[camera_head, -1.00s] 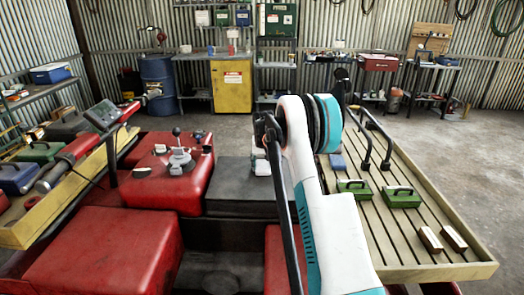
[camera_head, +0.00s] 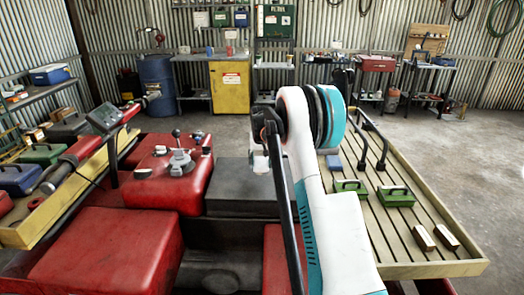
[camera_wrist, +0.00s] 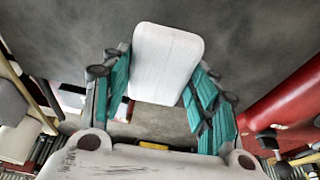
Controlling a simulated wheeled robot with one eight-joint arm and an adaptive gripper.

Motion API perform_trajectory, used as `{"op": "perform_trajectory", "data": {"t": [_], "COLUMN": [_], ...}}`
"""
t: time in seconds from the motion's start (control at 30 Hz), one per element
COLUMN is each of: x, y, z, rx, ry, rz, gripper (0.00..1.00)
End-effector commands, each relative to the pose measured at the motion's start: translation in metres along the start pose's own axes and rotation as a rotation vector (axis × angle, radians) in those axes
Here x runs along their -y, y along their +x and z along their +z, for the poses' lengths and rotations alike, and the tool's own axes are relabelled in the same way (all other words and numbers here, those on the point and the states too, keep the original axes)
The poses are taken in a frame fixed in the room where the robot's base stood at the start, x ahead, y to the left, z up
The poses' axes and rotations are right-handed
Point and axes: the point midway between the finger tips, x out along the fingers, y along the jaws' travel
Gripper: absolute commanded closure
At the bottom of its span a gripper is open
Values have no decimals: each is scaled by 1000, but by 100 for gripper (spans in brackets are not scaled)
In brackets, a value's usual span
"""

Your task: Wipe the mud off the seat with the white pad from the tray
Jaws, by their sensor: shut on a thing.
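My gripper (camera_wrist: 158,88) is shut on the white pad (camera_wrist: 167,58), a rounded block between its teal fingers in the wrist view. In the head view my arm hides most of the gripper, and a small whitish part shows left of the arm, above the dark seat (camera_head: 240,184). The seat is a black-grey cushion between red body panels. The grey surface beyond the pad in the wrist view looks blotchy; I cannot clearly tell mud from its shading. I cannot tell whether the pad touches the seat.
A slatted wooden tray (camera_head: 420,268) at right holds green boxes (camera_head: 397,197), a blue block (camera_head: 333,163) and two brown-and-white blocks (camera_head: 446,237). A red panel (camera_head: 165,180) with a lever flanks the seat.

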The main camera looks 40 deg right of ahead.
Motion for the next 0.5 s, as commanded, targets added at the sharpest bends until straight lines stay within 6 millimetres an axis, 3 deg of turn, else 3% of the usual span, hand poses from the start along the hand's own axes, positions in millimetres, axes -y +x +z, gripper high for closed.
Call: {"op": "perform_trajectory", "data": {"t": [0.3,0.5], "x": [4,5], "y": [-31,-40], "z": [-4,-5], "rx": [0,0], "ry": [-3,-5], "rz": [-1,-1], "gripper": [68,68]}}
